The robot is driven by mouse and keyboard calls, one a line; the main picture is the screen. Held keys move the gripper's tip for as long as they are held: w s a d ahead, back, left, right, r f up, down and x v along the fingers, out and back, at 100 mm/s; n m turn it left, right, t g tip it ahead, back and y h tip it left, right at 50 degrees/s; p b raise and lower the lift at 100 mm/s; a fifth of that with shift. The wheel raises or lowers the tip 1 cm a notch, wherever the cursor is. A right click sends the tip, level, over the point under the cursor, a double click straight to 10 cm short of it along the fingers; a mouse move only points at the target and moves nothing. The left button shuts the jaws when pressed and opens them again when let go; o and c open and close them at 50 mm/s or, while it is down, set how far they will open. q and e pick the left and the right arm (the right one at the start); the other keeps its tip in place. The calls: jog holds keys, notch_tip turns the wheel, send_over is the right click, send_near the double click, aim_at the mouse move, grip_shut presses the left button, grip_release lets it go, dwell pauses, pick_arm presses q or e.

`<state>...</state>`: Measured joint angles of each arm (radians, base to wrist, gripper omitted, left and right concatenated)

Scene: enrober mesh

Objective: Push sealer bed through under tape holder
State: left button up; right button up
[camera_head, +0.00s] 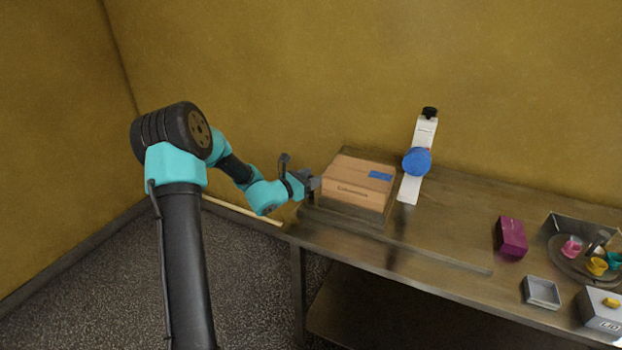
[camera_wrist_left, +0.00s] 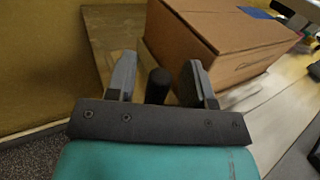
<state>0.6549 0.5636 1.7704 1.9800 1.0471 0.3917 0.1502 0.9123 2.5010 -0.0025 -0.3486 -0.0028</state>
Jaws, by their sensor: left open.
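A brown cardboard box (camera_head: 345,190) with a blue patch on top rests on the dark sealer bed (camera_head: 350,213) at the table's left end. The white tape holder (camera_head: 424,135) with a blue tape roll (camera_head: 417,162) stands just right of the box. My left gripper (camera_head: 315,184) is at the left end of the bed, beside the box. In the left wrist view its two fingers (camera_wrist_left: 158,80) are open, with a dark upright handle (camera_wrist_left: 157,86) between them. Whether they touch it is unclear. The box (camera_wrist_left: 220,40) is just beyond the fingers. My right gripper is not in view.
The table (camera_head: 455,215) is clear just right of the tape holder. Further right are a purple box (camera_head: 511,238), a small grey tray (camera_head: 541,292), a round tray (camera_head: 566,268) with small coloured cups, and a grey-white box (camera_head: 601,312). A yellow wall (camera_head: 300,60) stands behind.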

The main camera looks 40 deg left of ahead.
pick_arm(q)
jog(key=shift+c, duration=0.5)
grip_shut()
